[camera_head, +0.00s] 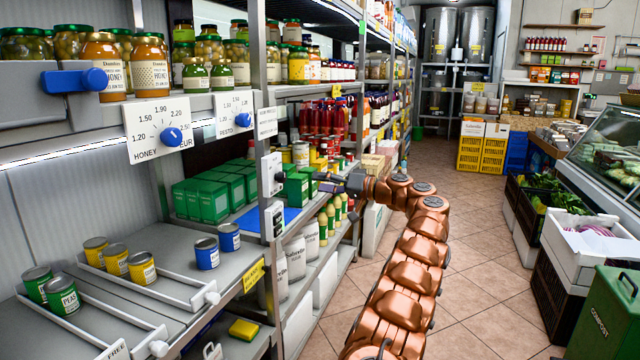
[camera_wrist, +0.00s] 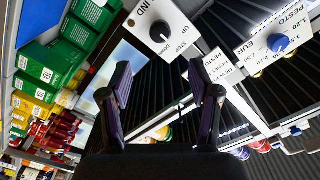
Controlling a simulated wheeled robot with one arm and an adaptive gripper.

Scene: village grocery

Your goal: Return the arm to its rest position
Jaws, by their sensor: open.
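My gripper (camera_head: 330,182) is at the end of my copper-coloured arm, which reaches from the bottom of the head view toward the shelf upright. In the wrist view my gripper (camera_wrist: 160,82) is open, with its two dark fingers apart and nothing between them. In the head view it is close to a green box (camera_head: 297,189) and the white dial boxes on the upright. The wrist view is tilted and shows a white plate with a dark knob (camera_wrist: 160,31) beyond the fingers.
Shelving with jars, green boxes (camera_head: 208,200) and cans (camera_head: 207,253) fills the left. White price plates with blue knobs (camera_head: 171,137) hang there. Tiled floor (camera_head: 484,255) is clear right of my arm. Crates (camera_head: 585,245) and a green compost bin (camera_head: 605,318) stand at the right.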

